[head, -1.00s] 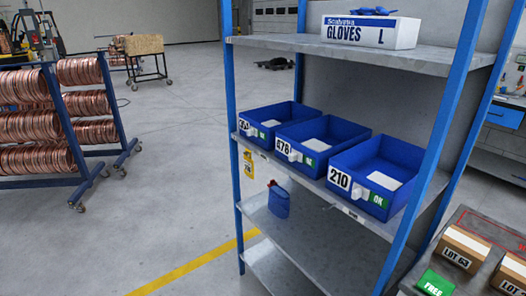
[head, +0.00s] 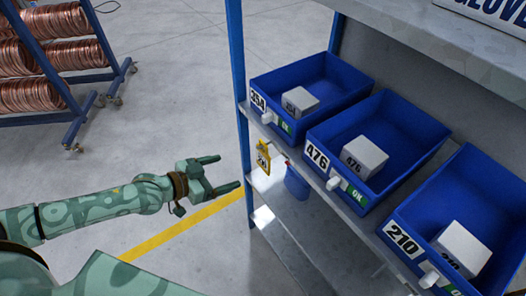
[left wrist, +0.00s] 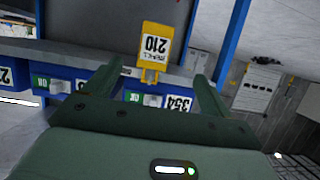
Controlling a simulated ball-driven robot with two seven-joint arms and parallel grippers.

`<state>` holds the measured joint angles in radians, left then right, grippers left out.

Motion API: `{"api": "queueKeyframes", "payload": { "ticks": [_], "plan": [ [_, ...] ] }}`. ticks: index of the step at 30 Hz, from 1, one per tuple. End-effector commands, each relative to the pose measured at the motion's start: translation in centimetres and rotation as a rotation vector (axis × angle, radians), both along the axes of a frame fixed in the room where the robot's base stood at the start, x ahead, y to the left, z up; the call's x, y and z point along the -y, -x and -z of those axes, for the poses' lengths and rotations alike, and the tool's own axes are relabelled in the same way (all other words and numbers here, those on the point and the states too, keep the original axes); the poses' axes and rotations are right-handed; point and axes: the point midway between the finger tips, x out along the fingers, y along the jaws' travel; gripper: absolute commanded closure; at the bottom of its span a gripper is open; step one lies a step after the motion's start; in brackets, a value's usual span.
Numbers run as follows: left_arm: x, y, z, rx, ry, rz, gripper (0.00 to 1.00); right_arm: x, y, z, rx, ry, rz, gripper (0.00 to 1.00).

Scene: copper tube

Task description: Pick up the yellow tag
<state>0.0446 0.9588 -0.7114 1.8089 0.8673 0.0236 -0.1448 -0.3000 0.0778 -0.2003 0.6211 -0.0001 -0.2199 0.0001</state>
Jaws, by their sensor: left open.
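The yellow tag (head: 263,158) hangs at the front edge of the shelf, below the bin labelled 354, close to the blue upright. In the left wrist view the yellow tag (left wrist: 155,45) has a white label that seems to read 210, and it shows beyond and between my fingers. My left gripper (head: 222,173) is open and empty, to the left of the tag and apart from it. Its two fingers also show in the left wrist view (left wrist: 154,82). My right gripper is not in view.
Blue bins 354 (head: 276,84), 476 (head: 405,117) and 210 (head: 490,190) stand on the shelf, each holding a pale box. The blue upright (head: 238,70) is near the tag. A blue container (head: 297,186) sits below. A copper coil rack (head: 50,60) stands at left.

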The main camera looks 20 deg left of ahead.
Motion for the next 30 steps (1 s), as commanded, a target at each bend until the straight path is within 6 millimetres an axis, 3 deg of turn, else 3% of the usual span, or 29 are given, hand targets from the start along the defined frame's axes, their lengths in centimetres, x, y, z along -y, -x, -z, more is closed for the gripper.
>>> {"api": "queueKeyframes", "payload": {
  "ticks": [3,12,30],
  "plan": [
    [1.4,-0.8,-0.6,0.005,0.021,0.017,0.16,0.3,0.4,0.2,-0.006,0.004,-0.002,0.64],
    [5.5,-6.1,2.0,0.005,0.021,0.017,0.16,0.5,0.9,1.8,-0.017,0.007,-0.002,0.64],
    [9.5,-11.8,4.6,0.004,0.016,0.016,0.16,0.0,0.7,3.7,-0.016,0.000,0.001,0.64]
  ]
}}
